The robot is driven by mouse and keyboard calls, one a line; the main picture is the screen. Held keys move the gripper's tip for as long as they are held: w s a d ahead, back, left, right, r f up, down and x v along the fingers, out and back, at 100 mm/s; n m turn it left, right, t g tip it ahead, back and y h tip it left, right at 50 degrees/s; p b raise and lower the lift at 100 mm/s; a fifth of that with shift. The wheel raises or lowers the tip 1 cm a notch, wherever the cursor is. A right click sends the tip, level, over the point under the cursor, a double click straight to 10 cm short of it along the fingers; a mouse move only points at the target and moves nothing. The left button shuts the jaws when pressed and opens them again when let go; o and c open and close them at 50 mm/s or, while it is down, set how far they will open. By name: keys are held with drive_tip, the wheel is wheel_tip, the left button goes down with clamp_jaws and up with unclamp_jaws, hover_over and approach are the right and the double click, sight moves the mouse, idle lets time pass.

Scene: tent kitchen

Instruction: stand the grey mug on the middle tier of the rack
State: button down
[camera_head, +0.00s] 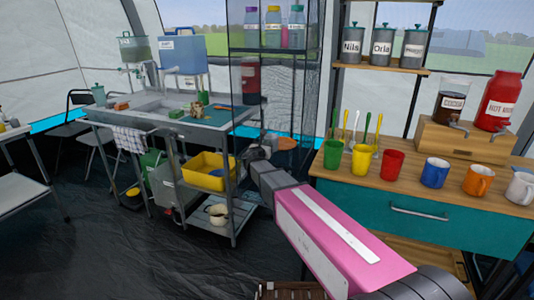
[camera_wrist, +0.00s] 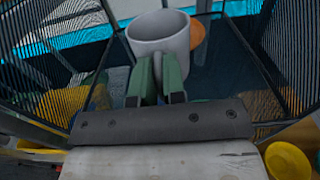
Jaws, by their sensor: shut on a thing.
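The grey mug (camera_wrist: 158,35) shows in the wrist view, its open mouth facing the camera. My gripper (camera_wrist: 158,72) has its green fingers shut on the mug's handle side. In the head view my gripper (camera_head: 260,150) is at the lower front of the dark mesh-sided rack (camera_head: 276,51); the mug is hard to make out there. The wrist view shows mesh panels (camera_wrist: 58,50) to the left and right of the mug. I cannot tell whether the mug touches a tier.
Bottles (camera_head: 272,28) stand on the rack's upper tier. An orange item (camera_wrist: 197,33) is just beyond the mug. To the right, a wooden-topped counter (camera_head: 415,200) holds several coloured mugs. To the left is a sink unit (camera_head: 170,115) with a yellow tub (camera_head: 208,172).

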drive_tip(key=shift+f, duration=1.85)
drive_tip(key=c, duration=1.2)
unclamp_jaws()
drive_tip(key=shift+f, duration=0.15)
drive_tip(key=shift+s+a, duration=0.1)
drive_tip(key=shift+s, duration=0.3)
drive_tip(key=v, duration=1.1)
drive_tip(key=shift+s+r, duration=0.15)
drive_tip(key=shift+r, duration=0.1)
